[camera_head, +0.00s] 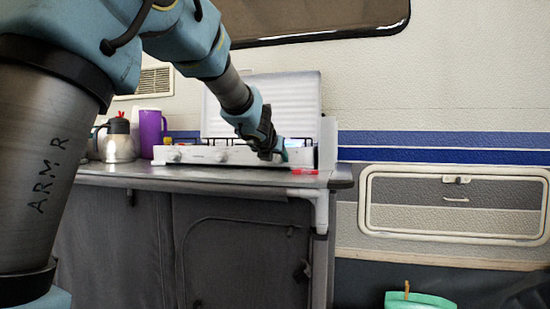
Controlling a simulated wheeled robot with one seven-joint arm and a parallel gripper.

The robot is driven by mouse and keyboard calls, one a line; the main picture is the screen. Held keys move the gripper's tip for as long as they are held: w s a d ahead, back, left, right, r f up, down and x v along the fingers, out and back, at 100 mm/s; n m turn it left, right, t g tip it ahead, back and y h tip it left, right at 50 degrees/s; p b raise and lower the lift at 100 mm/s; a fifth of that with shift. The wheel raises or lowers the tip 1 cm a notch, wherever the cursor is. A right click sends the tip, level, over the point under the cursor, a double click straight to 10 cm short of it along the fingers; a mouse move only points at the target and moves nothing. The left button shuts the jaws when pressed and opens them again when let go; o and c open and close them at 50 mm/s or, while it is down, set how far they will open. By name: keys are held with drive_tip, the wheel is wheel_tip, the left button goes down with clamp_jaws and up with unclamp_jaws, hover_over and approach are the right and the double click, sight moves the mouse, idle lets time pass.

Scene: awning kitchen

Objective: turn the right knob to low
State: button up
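The white stove (225,157) stands on the counter with its ribbed lid (285,100) raised behind it. One knob (174,156) shows at the left of its front panel. The right knob is not clearly visible; my gripper covers the right part of the front. My gripper (282,153) is at the right end of the stove, close to the front panel. Its fingers are small and dark here, and I cannot tell if they are open or shut or whether they touch the knob.
A steel kettle (118,141) and a purple pitcher (150,132) stand left of the stove. A small red object (304,171) lies at the counter's front right edge (341,178). A green container (418,300) is low at the right.

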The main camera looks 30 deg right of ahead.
clamp_jaws()
idle(0.6)
drive_tip(key=n, duration=0.1)
drive_tip(key=n+g+h, duration=0.1)
drive_tip(key=shift+w+a+n+h+p, duration=0.2)
drive_tip(key=shift+n+h+p, duration=0.1)
drive_tip(key=shift+n, duration=0.1)
drive_tip(key=n+g+h, duration=0.1)
drive_tip(key=n, duration=0.2)
drive_tip(key=shift+w+a+f+g+h, duration=0.1)
drive_tip(key=shift+g+h, duration=0.3)
drive_tip(key=n+h, duration=0.1)
drive_tip(key=n, duration=0.1)
drive_tip(key=shift+f+n, duration=0.2)
drive_tip(key=shift+n, duration=0.2)
drive_tip(key=shift+n+g+h+b, duration=0.3)
drive_tip(key=shift+n+h+b, duration=0.35)
drive_tip(key=shift+n+h, duration=0.4)
drive_tip(key=shift+n, duration=0.35)
